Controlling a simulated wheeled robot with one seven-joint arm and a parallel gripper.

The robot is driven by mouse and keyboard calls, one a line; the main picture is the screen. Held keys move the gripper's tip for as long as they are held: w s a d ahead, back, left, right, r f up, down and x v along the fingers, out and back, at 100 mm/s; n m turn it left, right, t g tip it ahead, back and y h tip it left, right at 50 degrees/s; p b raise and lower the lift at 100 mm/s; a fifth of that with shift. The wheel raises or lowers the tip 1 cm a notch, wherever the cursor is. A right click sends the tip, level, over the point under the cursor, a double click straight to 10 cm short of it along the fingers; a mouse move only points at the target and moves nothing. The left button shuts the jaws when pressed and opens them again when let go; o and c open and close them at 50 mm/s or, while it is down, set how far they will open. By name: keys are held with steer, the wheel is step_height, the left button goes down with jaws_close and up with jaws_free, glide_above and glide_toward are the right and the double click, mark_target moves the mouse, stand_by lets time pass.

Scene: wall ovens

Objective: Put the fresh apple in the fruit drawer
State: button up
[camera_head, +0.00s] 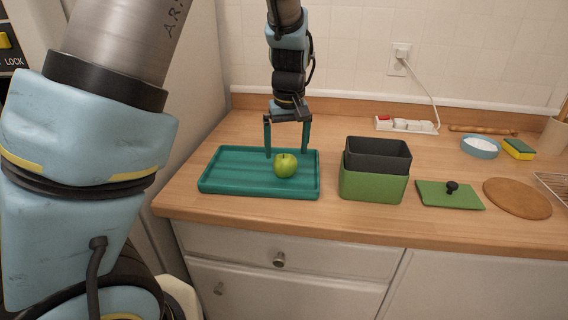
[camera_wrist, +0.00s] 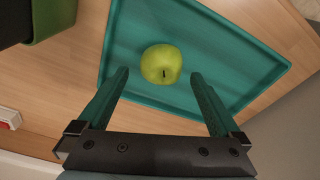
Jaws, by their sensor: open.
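A green apple (camera_head: 285,165) sits on a teal tray (camera_head: 222,178) at the left of the wooden counter. My gripper (camera_head: 287,152) is open and points down over the back of the tray, behind and above the apple. In the wrist view the apple (camera_wrist: 161,64) lies just beyond the gap between the two teal fingers (camera_wrist: 160,82), and nothing is held. Below the counter is a closed white drawer front (camera_head: 310,258) with a round knob (camera_head: 279,259). The pictures do not show whether this is the fruit drawer.
Right of the tray stands a green box (camera_head: 372,186) with a dark inner bin (camera_head: 378,153). Farther right are a green lid (camera_head: 449,195), a round wooden board (camera_head: 517,198), a blue bowl (camera_head: 480,148) and a sponge (camera_head: 518,148). A power strip (camera_head: 406,125) lies by the wall.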

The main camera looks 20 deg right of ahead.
mark_target(286, 156)
steer(key=shift+w+a+f+p, duration=0.15)
steer(key=shift+f+p, duration=0.35)
steer(key=shift+f, duration=0.9)
steer(key=shift+w+d+f+p, duration=0.1)
steer(key=shift+f+p, duration=0.4)
steer(key=shift+f, duration=0.85)
steer(key=shift+c, duration=0.2)
steer(key=c, duration=1.5)
steer(key=shift+r, duration=0.15)
